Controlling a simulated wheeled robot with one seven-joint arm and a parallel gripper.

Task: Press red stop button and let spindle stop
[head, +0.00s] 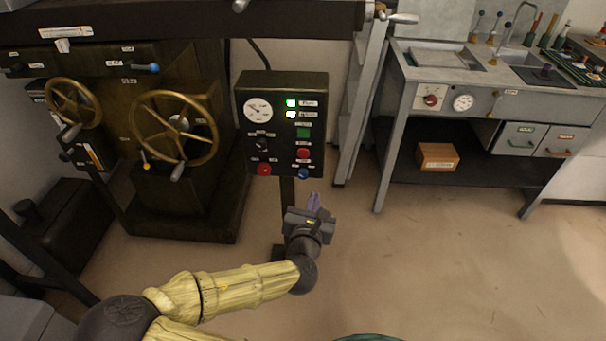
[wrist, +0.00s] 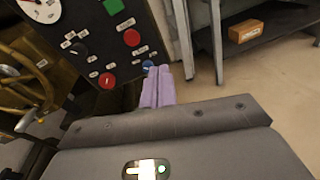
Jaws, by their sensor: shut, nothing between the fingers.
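The black control panel (head: 282,125) stands on a post beside the machine. In the head view it carries a red button (head: 303,153) on the right under a green button (head: 303,132), a second red button (head: 264,169) at lower left and a blue button (head: 303,173). The wrist view shows the right red button (wrist: 132,37), the lower-left red one (wrist: 107,80) and the blue one (wrist: 148,65). My gripper (head: 314,203) is shut and empty, below and in front of the panel's lower right. In the wrist view its purple fingers (wrist: 157,85) overlap the area just below the blue button. The spindle is not clearly identifiable.
Large brass handwheels (head: 174,128) are on the dark machine at left. A metal bench (head: 460,80) with a cardboard box (head: 437,156) stands at right. The floor (head: 400,260) at right is clear.

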